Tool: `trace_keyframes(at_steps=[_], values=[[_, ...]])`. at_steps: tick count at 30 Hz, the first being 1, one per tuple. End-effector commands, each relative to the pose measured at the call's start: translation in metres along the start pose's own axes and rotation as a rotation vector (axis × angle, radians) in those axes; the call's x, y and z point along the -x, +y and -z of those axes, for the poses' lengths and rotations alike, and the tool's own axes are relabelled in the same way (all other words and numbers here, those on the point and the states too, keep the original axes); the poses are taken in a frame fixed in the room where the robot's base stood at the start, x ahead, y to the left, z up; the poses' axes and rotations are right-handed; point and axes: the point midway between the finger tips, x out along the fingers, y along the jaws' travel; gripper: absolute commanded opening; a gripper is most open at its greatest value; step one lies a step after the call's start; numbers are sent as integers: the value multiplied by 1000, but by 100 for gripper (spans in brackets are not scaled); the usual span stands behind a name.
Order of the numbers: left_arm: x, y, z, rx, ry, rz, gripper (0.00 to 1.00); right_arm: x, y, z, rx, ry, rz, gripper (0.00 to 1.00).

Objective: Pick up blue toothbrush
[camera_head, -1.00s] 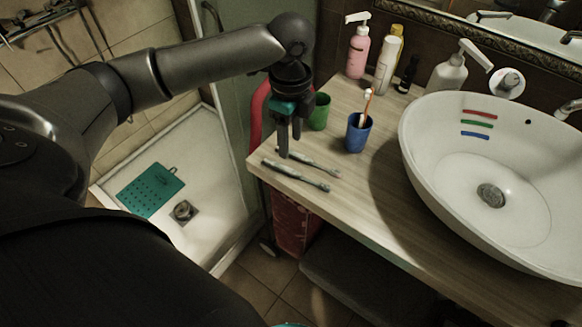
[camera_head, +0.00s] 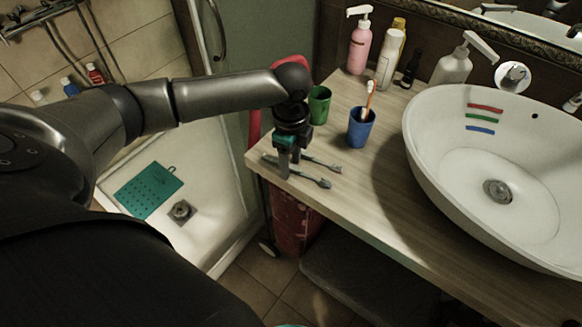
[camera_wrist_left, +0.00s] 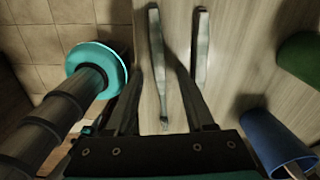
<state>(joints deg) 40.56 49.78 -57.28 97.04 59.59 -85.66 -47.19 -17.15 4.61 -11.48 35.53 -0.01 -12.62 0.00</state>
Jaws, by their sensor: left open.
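Two slim grey-blue toothbrushes lie side by side on the wooden counter near its left corner. The nearer toothbrush (camera_head: 312,180) and the farther toothbrush (camera_head: 325,164) look much alike, and I cannot tell from colour which is the blue one. My left gripper (camera_head: 289,170) points down over the nearer one, its fingers hiding part of the handle. In the left wrist view, one toothbrush (camera_wrist_left: 157,40) runs between the open fingers (camera_wrist_left: 156,72). The other toothbrush (camera_wrist_left: 201,45) lies just to the right. Both appear to rest on the counter. My right gripper is out of view.
A green cup (camera_head: 319,104) and a blue cup (camera_head: 360,130) holding an orange-and-white toothbrush stand behind. Several bottles, including a pink pump bottle (camera_head: 359,45), line the back. A white basin (camera_head: 430,150) fills the right. The counter's front left strip is clear.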

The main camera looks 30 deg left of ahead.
Motion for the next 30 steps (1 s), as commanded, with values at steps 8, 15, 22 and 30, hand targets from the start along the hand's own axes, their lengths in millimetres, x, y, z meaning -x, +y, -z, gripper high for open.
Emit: trace_keyframes(at_steps=[8, 15, 22, 30], values=[[1, 0, 0, 1, 0, 0, 30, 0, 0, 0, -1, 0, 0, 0], [1, 0, 0, 1, 0, 0, 3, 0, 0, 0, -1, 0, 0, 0], [1, 0, 0, 1, 0, 0, 0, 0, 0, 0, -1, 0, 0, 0], [1, 0, 0, 1, 0, 0, 0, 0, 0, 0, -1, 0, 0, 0]])
